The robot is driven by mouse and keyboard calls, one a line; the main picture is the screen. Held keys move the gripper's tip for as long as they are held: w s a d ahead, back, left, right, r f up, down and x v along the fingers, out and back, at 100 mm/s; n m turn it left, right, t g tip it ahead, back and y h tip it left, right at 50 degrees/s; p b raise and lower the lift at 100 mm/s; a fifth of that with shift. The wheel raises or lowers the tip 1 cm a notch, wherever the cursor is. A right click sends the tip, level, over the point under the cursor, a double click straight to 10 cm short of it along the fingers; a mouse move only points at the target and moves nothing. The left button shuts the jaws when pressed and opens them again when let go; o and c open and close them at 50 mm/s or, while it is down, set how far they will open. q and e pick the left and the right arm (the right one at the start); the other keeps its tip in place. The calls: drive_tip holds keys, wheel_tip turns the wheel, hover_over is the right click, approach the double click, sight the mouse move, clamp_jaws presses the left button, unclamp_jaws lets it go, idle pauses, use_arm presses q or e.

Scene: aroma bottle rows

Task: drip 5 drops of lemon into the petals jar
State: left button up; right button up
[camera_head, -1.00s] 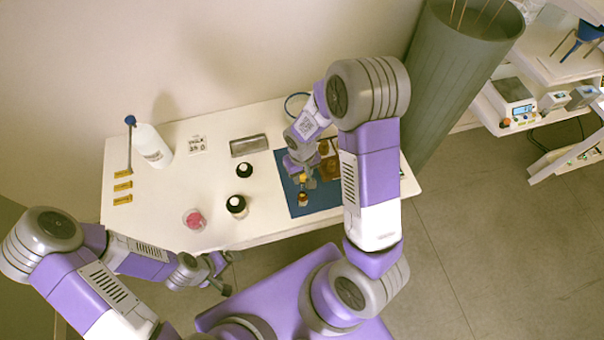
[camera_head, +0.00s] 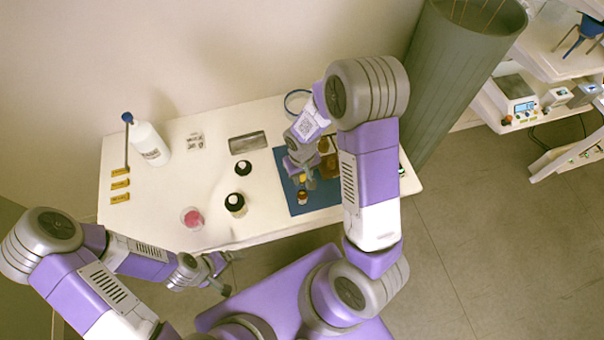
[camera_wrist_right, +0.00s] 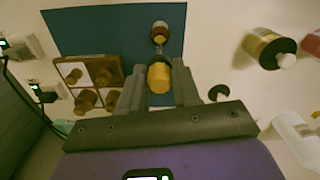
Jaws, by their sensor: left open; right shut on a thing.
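The petals jar (camera_head: 192,217), with pink contents, stands near the table's front edge, left of the blue mat. In the right wrist view it shows at the right edge (camera_wrist_right: 313,42). My right gripper (camera_head: 301,180) is over the blue mat, shut on a yellow-topped dropper (camera_wrist_right: 159,78). A small amber bottle (camera_wrist_right: 159,33) with a pale label is just beyond the dropper; it also shows in the head view (camera_head: 303,197). I cannot tell whether the dropper's tip is inside it. No lemon label is readable. My left gripper (camera_head: 224,272) is open and empty in front of the table.
A white bottle (camera_head: 150,144) and yellow labels (camera_head: 120,184) are at left. The table's middle left is clear.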

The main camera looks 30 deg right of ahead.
sight(302, 188)
drive_tip(key=shift+f, duration=0.1)
idle(0.3)
drive_tip(key=shift+f+b, duration=3.55)
drive_tip(key=shift+f, duration=0.3)
drive_tip(key=o, duration=0.4)
drive_tip(key=shift+r, duration=0.1)
wheel_tip(302, 188, up, 9)
drive_tip(key=p, duration=0.7)
drive_tip(key=shift+f, duration=0.25)
